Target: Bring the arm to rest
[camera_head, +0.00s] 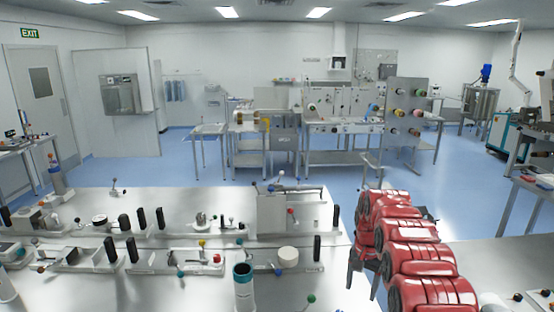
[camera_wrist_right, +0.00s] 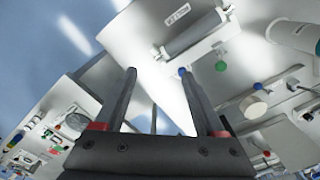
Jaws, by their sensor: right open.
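My right arm (camera_head: 425,257), with red rounded links, comes in from the lower right and bends over near the gap between two steel tables. My right gripper (camera_head: 362,285) hangs down at its left, beside the right edge of the left table (camera_head: 335,285). In the right wrist view the two dark fingers of the gripper (camera_wrist_right: 158,75) stand well apart with nothing between them. They show against the table edge and blue floor. My left arm and gripper are not in view.
The left table holds fixtures with black posts (camera_head: 316,247), a white round piece (camera_head: 288,255) and a teal-rimmed cylinder (camera_head: 243,285). A boxy fixture with a roller (camera_head: 285,210) stands near its right edge. Blue floor (camera_head: 460,205) is open behind.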

